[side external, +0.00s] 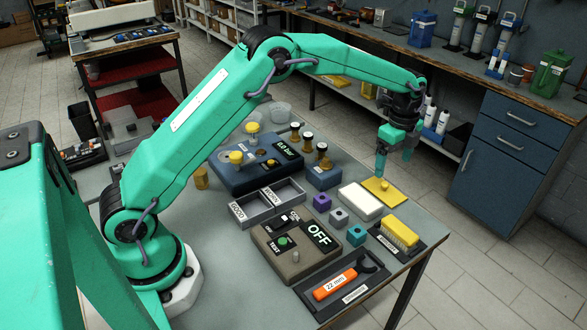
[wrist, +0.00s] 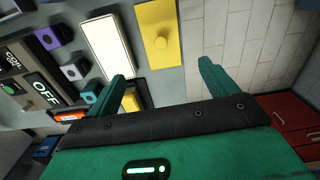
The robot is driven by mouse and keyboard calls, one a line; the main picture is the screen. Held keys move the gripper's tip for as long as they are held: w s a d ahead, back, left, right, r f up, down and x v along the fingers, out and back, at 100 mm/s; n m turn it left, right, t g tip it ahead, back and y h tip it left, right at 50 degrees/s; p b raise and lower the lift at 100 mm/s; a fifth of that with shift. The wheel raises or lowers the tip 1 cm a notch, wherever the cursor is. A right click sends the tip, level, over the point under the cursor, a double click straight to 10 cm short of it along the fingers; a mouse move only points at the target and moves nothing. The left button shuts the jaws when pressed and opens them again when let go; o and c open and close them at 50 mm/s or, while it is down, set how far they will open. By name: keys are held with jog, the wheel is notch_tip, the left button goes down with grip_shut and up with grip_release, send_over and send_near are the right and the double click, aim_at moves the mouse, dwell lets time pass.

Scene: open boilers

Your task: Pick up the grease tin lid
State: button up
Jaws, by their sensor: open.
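The grease tin lid seems to be the flat yellow square plate with a small round knob (side external: 376,191), near the table's far right edge. It also shows in the wrist view (wrist: 163,22), top centre, with its knob up. My gripper (side external: 393,168) is above the plate in the side view, fingers pointing down. In the wrist view my gripper (wrist: 162,70) has its two green fingers spread apart with nothing between them. The plate lies beyond the fingertips there, roughly in line with the gap. I cannot tell how high the fingertips are above it.
A white block (side external: 360,201) lies close beside the plate. A yellow brush (side external: 399,235) sits on a dark mat in front. Small purple (side external: 322,202), grey (side external: 339,216) and teal (side external: 356,235) blocks stand nearby. The table edge is just beyond the plate.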

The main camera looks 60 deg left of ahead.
aim_at(389, 194)
jog(key=shift+w+d+f, duration=0.1)
jog(key=shift+w+f, duration=0.05)
jog(key=shift+f, duration=2.1)
jog(key=shift+w+d+f, duration=0.1)
jog(key=shift+w+f, duration=0.05)
jog(key=shift+f, duration=2.1)
jog(key=c, duration=1)
